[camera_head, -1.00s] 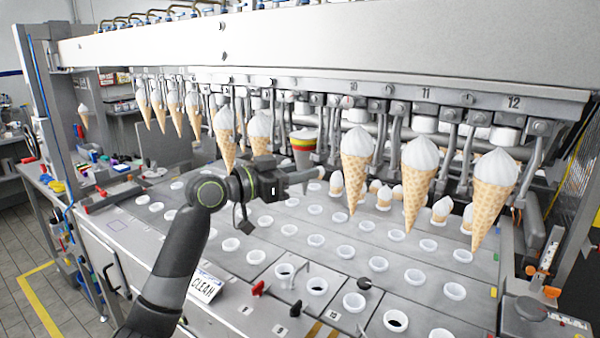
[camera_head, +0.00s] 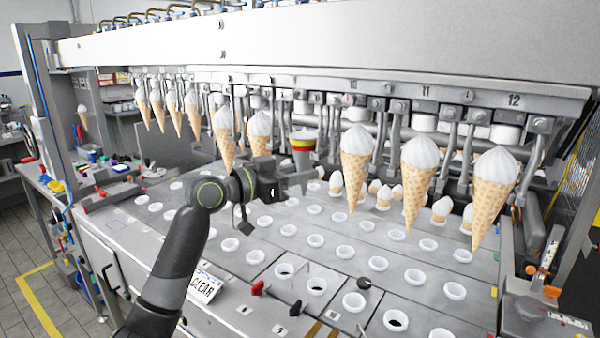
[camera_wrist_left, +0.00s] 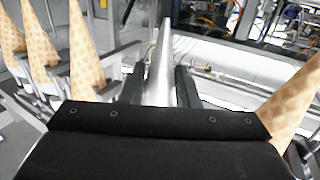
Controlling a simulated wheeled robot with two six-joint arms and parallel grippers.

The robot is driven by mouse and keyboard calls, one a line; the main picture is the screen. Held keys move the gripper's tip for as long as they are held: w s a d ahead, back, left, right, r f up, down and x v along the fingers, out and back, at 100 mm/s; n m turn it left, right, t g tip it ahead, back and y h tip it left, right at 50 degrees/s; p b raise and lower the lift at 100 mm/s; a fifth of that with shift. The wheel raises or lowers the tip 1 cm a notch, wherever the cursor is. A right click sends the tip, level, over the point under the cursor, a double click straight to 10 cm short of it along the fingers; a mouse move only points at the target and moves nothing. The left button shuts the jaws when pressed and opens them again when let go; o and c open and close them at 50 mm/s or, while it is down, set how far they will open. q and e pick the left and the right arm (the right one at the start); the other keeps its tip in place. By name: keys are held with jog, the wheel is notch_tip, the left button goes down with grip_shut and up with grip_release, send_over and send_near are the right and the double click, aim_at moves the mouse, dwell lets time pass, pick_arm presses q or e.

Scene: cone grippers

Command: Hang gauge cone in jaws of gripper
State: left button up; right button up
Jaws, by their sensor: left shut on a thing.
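The gauge cone (camera_head: 302,158) is grey with red, yellow and green bands at its top. It stands in the gap of the row of hanging cones, point down and about upright. My left gripper (camera_head: 302,178) is shut on its lower part. In the left wrist view, the silver gauge cone (camera_wrist_left: 161,70) lies between the two dark fingers, its tip toward the top of the picture. The machine's gripper jaws (camera_head: 322,130) are behind and beside the cone's top. I cannot tell whether they touch it. My right gripper is not in view.
Ice-cream cones hang on both sides of the gap, the nearest at left (camera_head: 260,125) and right (camera_head: 356,160). White cups (camera_head: 316,240) sit in the deck below. A CLEAR sign (camera_head: 205,287) stands on the front of the deck.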

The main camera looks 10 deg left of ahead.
pick_arm(q)
jog(key=shift+f, duration=0.3)
jog(key=o, duration=0.9)
jog(key=shift+o, duration=0.6)
jog(key=shift+o, duration=1.2)
jog(key=shift+s, duration=0.1)
jog(key=s+a+p, duration=0.1)
jog(key=s+a, duration=0.2)
jog(key=s, duration=0.5)
jog(key=shift+s, duration=0.15)
